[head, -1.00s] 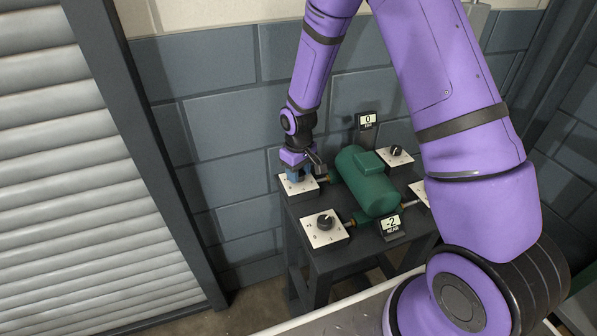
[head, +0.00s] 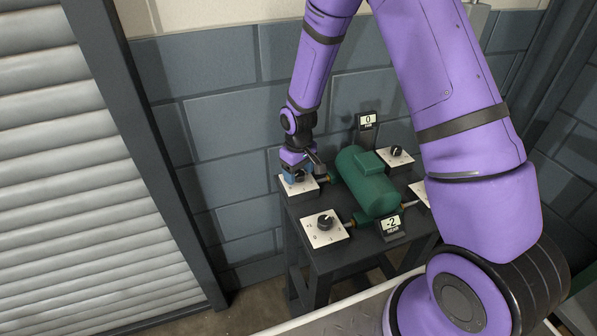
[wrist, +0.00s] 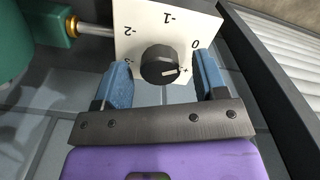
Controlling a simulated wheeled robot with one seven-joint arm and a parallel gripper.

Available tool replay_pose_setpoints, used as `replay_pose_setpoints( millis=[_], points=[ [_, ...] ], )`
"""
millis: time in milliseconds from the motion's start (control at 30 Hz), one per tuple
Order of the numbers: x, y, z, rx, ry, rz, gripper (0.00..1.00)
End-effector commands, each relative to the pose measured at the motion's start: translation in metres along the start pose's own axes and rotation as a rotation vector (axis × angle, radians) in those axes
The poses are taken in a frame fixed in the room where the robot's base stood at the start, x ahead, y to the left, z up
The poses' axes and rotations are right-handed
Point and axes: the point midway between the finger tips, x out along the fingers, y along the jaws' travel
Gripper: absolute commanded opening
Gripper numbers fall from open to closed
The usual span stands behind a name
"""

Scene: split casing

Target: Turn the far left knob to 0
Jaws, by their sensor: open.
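The far left knob (wrist: 158,66) is black and round on a white dial plate (wrist: 185,20). In the wrist view its pale pointer line points right, slightly below the 0 mark, toward a mark partly hidden by a finger. My gripper (wrist: 162,72) is open, with one blue finger on each side of the knob; gaps show at both sides. In the head view my gripper (head: 295,177) is over the far left dial plate (head: 308,188) and hides the knob. The far display (head: 367,120) reads 0.
A green casing (head: 366,182) stands mid-table. The near left knob (head: 325,222) and the far right knob (head: 396,150) sit on plates beside it. The near display (head: 391,223) reads -2. My arm partly covers the near right plate (head: 420,190). A block wall stands behind.

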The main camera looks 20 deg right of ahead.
Motion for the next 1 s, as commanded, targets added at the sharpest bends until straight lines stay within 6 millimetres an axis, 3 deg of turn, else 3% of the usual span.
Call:
replay_pose_setpoints(
  millis=[167,600,800,1000],
  points=[
    [-0.018,0.000,-0.001,0.000,0.003,0.001,0.66],
    [-0.091,0.000,-0.001,0.001,0.003,0.001,0.66],
    [-0.105,0.000,0.000,0.000,0.000,0.000,0.66],
    [-0.107,0.000,0.000,0.000,0.000,0.000,0.66]
  ],
)
